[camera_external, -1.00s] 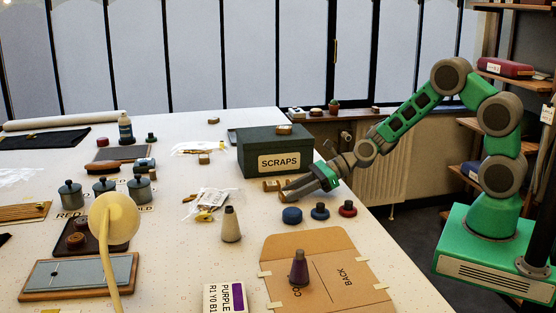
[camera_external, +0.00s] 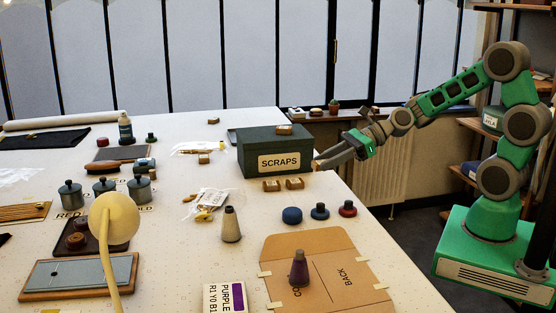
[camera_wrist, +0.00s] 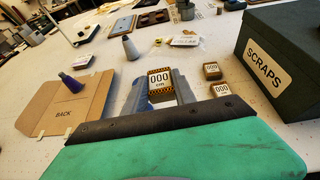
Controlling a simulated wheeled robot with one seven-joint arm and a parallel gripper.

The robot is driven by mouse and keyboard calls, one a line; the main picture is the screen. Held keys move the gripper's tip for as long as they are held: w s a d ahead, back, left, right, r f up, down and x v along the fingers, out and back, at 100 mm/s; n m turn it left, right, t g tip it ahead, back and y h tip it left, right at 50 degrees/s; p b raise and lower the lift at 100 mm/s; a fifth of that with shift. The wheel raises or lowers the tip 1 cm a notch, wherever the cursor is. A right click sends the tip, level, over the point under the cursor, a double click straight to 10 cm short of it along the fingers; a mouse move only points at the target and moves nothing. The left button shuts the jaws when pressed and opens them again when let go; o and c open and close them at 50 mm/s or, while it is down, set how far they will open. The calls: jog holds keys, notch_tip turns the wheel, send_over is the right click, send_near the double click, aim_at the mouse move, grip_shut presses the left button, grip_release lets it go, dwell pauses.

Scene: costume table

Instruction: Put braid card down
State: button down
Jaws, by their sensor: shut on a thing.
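My gripper (camera_external: 322,163) is shut on a small brown braid card (camera_wrist: 159,82) with a white "000" label and a striped edge. The card sits between the two grey fingers in the wrist view. In the outside view my gripper is raised near the table's right edge, just right of the scraps box, and only a small brown bit of the card shows at the fingertips. Two similar labelled cards lie side by side on the table in front of the box, one on the left (camera_external: 271,185) and one on the right (camera_external: 294,183).
The dark green scraps box (camera_external: 259,141) has a small brown block on its lid. Blue, dark and red round pieces (camera_external: 319,211) lie nearer. A brown folder (camera_external: 345,285) bears a purple cone (camera_external: 299,268). A pale cone (camera_external: 231,226) stands left of it.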

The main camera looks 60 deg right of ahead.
jog(key=s+r, duration=0.1)
jog(key=s, duration=0.4)
jog(key=w+d+r+m+t+h+p, duration=0.1)
jog(key=w+d+r+m+t+h, duration=0.1)
jog(key=w+d+r, duration=0.65)
jog(key=w+d+r+m+t+h+p, duration=0.1)
jog(key=w+d+r+m+h, duration=0.3)
jog(key=w, duration=0.7)
jog(key=p, duration=0.4)
send_over(268, 133)
jog(key=shift+n+y, duration=0.4)
notch_tip(268, 133, down, 9)
jog(key=shift+d+r, duration=0.1)
jog(key=shift+r, duration=0.1)
jog(key=f+p, duration=0.1)
jog(key=f, duration=0.2)
jog(key=shift+w+f, duration=0.1)
jog(key=shift+w, duration=0.1)
jog(key=shift+s+f, duration=0.1)
jog(key=shift+f, duration=0.05)
jog(key=c, duration=1)
grip_release()
